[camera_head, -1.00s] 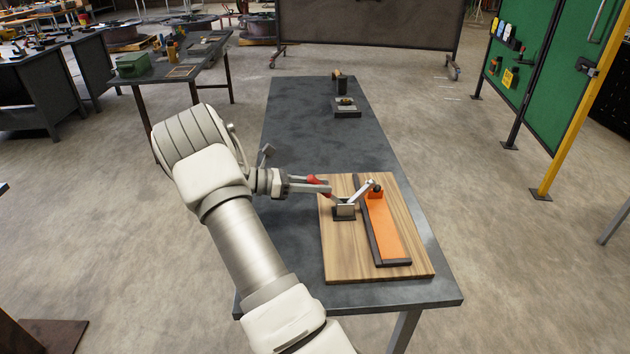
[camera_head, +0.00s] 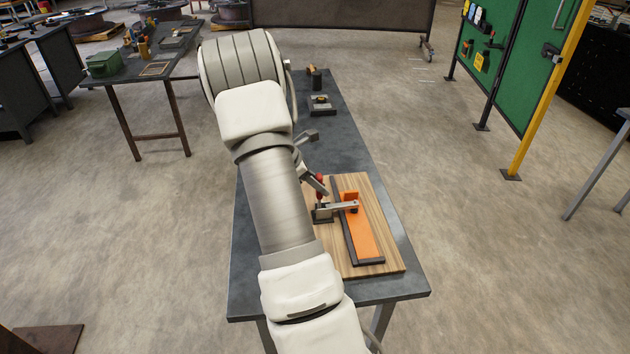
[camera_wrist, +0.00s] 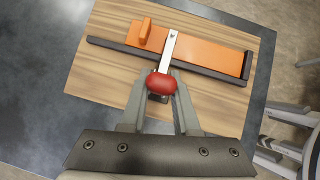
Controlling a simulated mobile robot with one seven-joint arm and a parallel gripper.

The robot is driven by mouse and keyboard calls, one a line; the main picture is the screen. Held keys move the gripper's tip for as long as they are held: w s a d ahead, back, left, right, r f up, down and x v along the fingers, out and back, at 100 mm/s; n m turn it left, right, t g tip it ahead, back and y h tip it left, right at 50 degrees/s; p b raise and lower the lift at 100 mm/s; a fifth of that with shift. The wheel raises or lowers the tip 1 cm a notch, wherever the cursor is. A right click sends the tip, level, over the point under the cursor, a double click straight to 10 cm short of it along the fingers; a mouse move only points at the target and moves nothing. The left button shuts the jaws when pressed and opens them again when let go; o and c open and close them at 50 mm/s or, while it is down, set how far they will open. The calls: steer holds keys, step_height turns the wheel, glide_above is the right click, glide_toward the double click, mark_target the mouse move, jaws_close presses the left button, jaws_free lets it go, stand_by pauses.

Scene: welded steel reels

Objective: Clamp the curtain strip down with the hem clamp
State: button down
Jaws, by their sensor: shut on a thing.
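The orange curtain strip (camera_head: 364,236) lies on a wooden board along a dark edge rail, and it also shows in the wrist view (camera_wrist: 214,55). An upright orange tab stands at its far end. The hem clamp (camera_head: 322,213) stands on the board left of the strip. Its metal arm (camera_wrist: 169,52) reaches across over the strip; I cannot tell whether its tip presses on it. My gripper (camera_wrist: 162,82) is shut on the clamp's red handle (camera_wrist: 162,84), which stands up near the clamp base. My arm hides part of the gripper in the head view.
The wooden board (camera_head: 388,258) sits on a dark grey table (camera_head: 400,283). A small dark fixture (camera_head: 321,106) stands farther back on the table. A green panel (camera_head: 520,60) with a yellow post is at the right. The floor right of the table is clear.

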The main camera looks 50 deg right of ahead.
stand_by(0.6)
steer(key=c, duration=0.7)
jaws_free()
steer(key=shift+s+d, duration=0.1)
steer(key=shift+o, duration=0.2)
steer(key=shift+r, duration=0.1)
steer(key=v, duration=1.7)
steer(key=shift+r, duration=0.15)
